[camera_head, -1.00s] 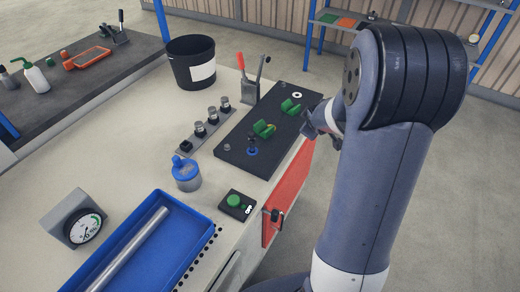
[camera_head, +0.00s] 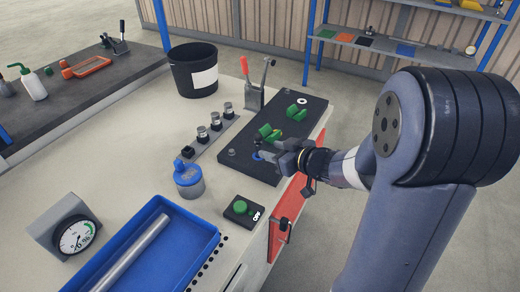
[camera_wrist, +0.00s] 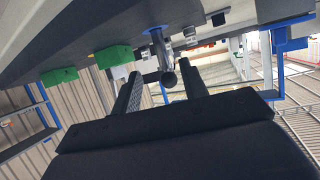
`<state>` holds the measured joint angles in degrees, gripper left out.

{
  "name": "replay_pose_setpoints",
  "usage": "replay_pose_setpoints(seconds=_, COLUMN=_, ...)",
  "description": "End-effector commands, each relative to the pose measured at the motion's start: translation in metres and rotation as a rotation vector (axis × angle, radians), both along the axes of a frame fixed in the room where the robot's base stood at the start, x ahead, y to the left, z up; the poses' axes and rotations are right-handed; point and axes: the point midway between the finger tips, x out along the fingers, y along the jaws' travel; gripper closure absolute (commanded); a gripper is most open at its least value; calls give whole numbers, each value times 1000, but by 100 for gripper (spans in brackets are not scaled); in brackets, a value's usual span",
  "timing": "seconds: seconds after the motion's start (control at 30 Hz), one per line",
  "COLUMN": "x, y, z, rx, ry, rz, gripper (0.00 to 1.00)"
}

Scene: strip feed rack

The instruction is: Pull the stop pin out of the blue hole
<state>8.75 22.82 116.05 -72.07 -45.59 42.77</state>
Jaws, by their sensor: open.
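The stop pin (camera_wrist: 167,62) is a grey metal pin with a round dark end, standing in the blue-ringed hole (camera_wrist: 154,33) of the dark plate. My gripper (camera_wrist: 160,74) is open, with its two dark fingers on either side of the pin's end and a visible gap to them. In the head view my gripper (camera_head: 266,151) reaches in from the right, low over the dark plate (camera_head: 237,137), beside the blue ring (camera_head: 257,156). It hides most or all of the pin there.
Green blocks (camera_head: 297,111) stand on the plate, near a white-ringed hole (camera_head: 302,101). A toggle lever with a red handle (camera_head: 244,66) stands behind. A row of metal posts (camera_head: 215,121), a blue-lidded jar (camera_head: 188,180) and a green button box (camera_head: 242,210) are nearby.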

Motion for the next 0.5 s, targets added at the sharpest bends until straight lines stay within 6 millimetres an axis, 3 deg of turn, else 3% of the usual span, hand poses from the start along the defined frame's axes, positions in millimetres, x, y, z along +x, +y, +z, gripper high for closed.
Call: replay_pose_setpoints(seconds=0.5, x=43, y=41, z=-26, rx=-2, ry=-1, rz=2, gripper=58)
